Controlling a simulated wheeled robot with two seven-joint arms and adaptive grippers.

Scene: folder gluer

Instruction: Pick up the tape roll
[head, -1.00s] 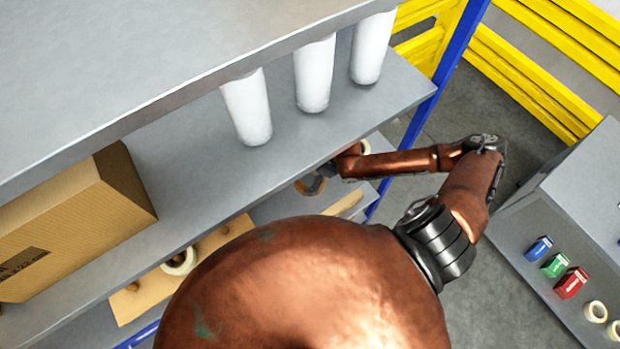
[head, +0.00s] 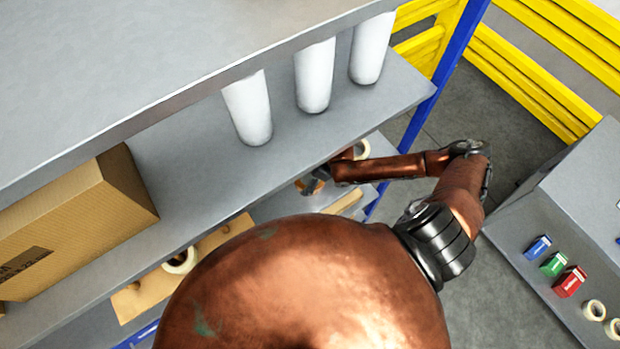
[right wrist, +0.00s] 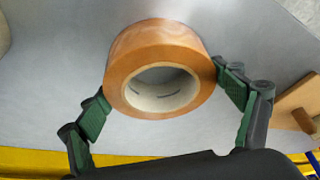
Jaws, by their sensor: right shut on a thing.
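A brown tape roll (right wrist: 160,45) with a pale inner core is between the two green-padded fingers of my right gripper (right wrist: 162,98) in the right wrist view. The pads touch the roll on both sides, and a grey shelf surface (right wrist: 60,50) lies behind it. In the head view my right gripper (head: 313,180) is at the lower shelf, partly hidden under the shelf above, with a bit of the brown roll showing beside it. My left gripper is not in view.
White cylinders (head: 312,75) and a cardboard box (head: 80,225) stand on the shelf above. Pale rolls (head: 181,261) lie on the lower level. A blue rack post (head: 440,80) is close to my right arm. A grey unit (head: 560,210) holds small boxes and rolls at the right.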

